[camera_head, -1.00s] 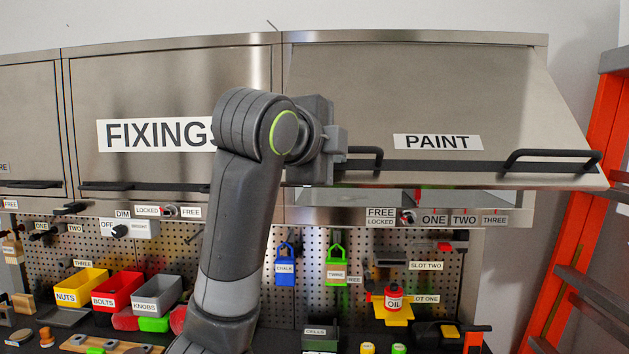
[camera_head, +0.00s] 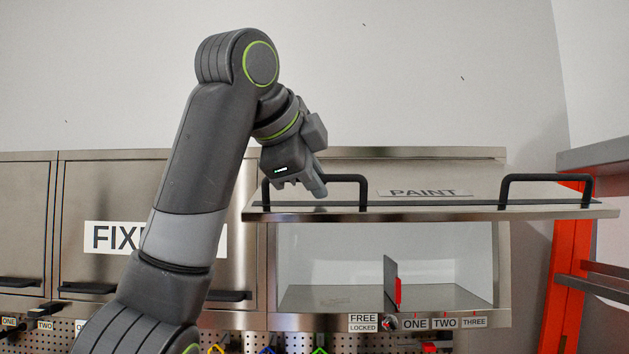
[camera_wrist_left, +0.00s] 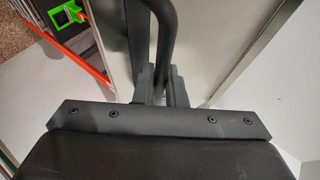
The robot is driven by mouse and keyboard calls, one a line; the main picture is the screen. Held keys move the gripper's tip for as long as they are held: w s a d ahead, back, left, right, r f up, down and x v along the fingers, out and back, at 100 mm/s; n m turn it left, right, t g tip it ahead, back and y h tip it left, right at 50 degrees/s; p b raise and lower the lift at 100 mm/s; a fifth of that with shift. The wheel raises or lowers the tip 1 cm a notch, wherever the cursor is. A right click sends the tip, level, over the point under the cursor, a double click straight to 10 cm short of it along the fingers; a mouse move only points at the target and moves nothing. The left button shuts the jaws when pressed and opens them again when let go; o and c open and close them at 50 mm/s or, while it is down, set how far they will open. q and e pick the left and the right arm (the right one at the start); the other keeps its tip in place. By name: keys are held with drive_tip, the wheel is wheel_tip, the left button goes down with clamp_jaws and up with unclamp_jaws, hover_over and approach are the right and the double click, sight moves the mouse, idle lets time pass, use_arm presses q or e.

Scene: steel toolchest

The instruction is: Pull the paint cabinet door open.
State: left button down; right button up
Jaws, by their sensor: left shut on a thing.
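The paint cabinet door (camera_head: 430,213) is swung up on its top edge and stands out nearly level, so I see it almost edge-on. Its PAINT label (camera_head: 424,192) is foreshortened. Two black bar handles sit near its front edge, the left handle (camera_head: 364,190) and the right handle (camera_head: 545,178). My left gripper (camera_head: 318,190) is at the left handle and shut on it. In the left wrist view the fingers (camera_wrist_left: 162,85) close around the dark handle bar (camera_wrist_left: 166,30). My right gripper is not in view.
The open paint compartment (camera_head: 330,262) shows below the door, with a grey upright plate and a red piece (camera_head: 397,291) inside. The fixings cabinet (camera_head: 100,195) is closed at left. An orange-red rack frame (camera_head: 570,270) stands close at right. The wall above is clear.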

use_arm(q)
drive_tip(key=shift+r, duration=0.2)
idle(0.3)
drive_tip(key=c, duration=1.8)
unclamp_jaws()
drive_tip(key=shift+o, duration=0.2)
